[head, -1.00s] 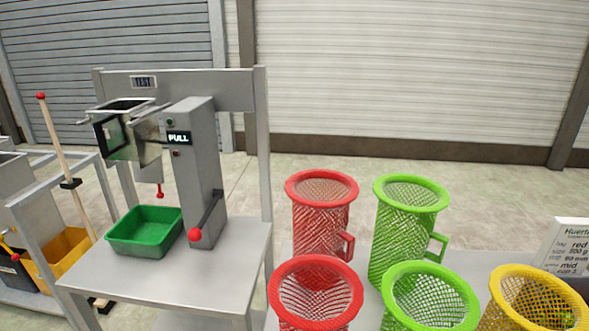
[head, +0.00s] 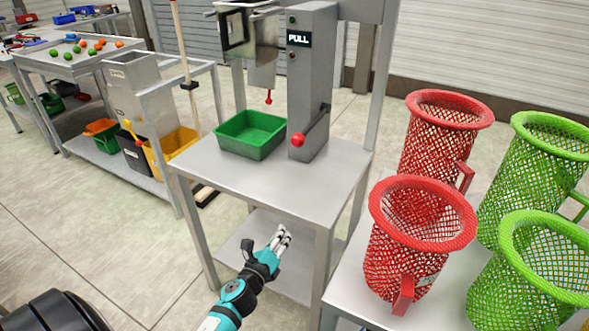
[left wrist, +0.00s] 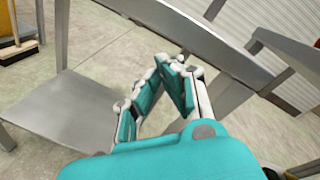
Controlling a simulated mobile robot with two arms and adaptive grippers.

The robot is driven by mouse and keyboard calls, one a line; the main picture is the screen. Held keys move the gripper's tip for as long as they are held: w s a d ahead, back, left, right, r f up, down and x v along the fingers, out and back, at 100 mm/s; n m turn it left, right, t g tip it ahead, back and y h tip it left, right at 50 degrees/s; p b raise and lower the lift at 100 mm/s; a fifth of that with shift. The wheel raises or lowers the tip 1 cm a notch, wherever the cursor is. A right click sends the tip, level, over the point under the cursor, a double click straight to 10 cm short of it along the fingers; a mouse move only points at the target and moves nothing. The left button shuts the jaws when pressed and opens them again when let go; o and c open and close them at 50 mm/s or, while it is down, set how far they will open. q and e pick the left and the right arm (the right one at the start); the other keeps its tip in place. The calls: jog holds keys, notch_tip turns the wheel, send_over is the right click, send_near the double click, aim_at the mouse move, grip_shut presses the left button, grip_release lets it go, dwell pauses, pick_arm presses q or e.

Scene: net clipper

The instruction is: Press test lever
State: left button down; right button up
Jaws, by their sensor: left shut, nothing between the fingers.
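The test machine (head: 315,75) is a grey column with a "PULL" display, standing on a grey metal table (head: 225,172). Its lever ends in a red ball (head: 298,140) and slants down from a pivot on the column's right side. A smaller red-tipped rod (head: 268,98) hangs under the metal box (head: 246,35) above a green tray (head: 252,135). My left gripper (head: 281,236) is below the tabletop, in front of the table and apart from the lever. Its fingers (left wrist: 165,75) are shut and empty in the left wrist view. The right gripper is not in view.
Red mesh baskets (head: 420,235) and green mesh baskets (head: 530,262) stand on a surface at the right. A yellow bin (head: 178,145) and a bench with small balls (head: 75,55) are at the left.

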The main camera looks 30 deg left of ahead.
pick_arm(q)
notch_tip(320, 180, up, 12)
jog(key=w+a+m+t, duration=0.1)
jog(key=m+t, duration=0.2)
jog(key=m, duration=0.4)
jog(key=shift+w+m+h+b, duration=0.15)
jog(key=shift+m+h+b, duration=0.15)
jog(key=shift+m+b, duration=0.15)
jog(key=w, duration=0.3)
jog(key=w+r+p, duration=0.1)
jog(key=w, duration=0.2)
jog(key=w+a, duration=0.1)
jog(key=w, duration=0.2)
jog(key=shift+w+r, duration=0.2)
jog(key=shift+r, duration=0.05)
jog(key=r+p, duration=0.2)
jog(key=p, duration=0.1)
jog(key=shift+w+a+r, duration=0.15)
jog(key=shift+w+r, duration=0.1)
jog(key=shift+w, duration=0.15)
jog(key=shift+s+a+r+p, duration=0.15)
jog(key=shift+r+p, duration=0.3)
jog(key=shift+r, duration=0.25)
